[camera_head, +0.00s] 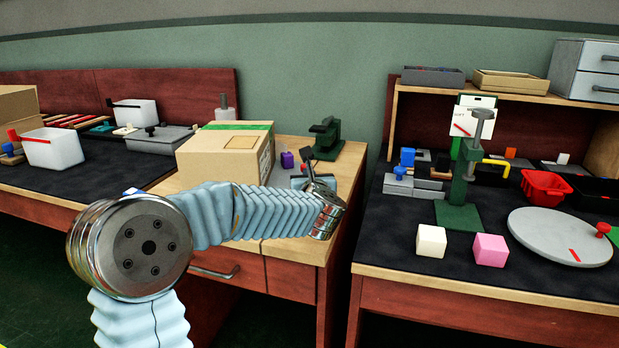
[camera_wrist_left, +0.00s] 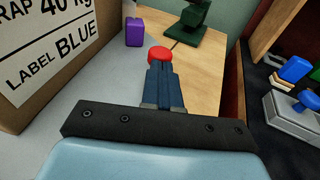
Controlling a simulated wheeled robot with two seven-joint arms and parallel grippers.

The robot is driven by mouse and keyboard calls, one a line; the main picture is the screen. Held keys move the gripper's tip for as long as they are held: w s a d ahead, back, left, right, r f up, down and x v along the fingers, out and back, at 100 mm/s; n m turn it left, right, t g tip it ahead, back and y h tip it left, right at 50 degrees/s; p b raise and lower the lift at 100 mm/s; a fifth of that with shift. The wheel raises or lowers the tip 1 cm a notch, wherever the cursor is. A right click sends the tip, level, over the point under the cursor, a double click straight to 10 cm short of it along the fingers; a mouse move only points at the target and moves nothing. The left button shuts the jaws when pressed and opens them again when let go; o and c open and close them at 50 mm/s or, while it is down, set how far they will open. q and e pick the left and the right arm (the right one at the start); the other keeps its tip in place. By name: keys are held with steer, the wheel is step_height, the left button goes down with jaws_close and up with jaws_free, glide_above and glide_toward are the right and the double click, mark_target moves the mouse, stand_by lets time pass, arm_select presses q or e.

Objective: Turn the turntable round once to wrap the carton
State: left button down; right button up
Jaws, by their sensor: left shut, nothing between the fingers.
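The carton (camera_head: 220,162) is a closed tan box with a green strip along its top, standing on the middle wooden table. In the left wrist view its labelled side (camera_wrist_left: 52,45) reads "40 kg" and "LABEL BLUE". It stands on a flat grey surface (camera_wrist_left: 95,85), which looks like the turntable; its rim is mostly hidden. My left gripper (camera_head: 309,168) is beside the carton's right side. In the wrist view its fingers (camera_wrist_left: 163,72) are shut and empty, tips at a red knob (camera_wrist_left: 159,54); I cannot tell whether they touch. My right gripper is not in view.
A purple block (camera_wrist_left: 135,32) and a green stand (camera_head: 325,138) are behind the gripper. The right bench holds a grey disc (camera_head: 550,232) with a red knob, white and pink cubes (camera_head: 431,241), a green press (camera_head: 460,190) and a red bin (camera_head: 545,187).

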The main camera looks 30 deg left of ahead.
arm_select(q)
steer(key=shift+n+g+y, duration=0.7)
steer(key=shift+n+y, duration=0.1)
steer(key=shift+y, duration=0.1)
steer(key=w+b, duration=0.1)
steer(key=w, duration=0.1)
steer(key=w+a, duration=0.1)
steer(key=shift+w+a+f+b, duration=0.15)
steer(key=shift+w+b, duration=0.25)
steer(key=shift+w+a, duration=0.1)
steer(key=shift+w, duration=0.05)
steer(key=shift+r, duration=0.2)
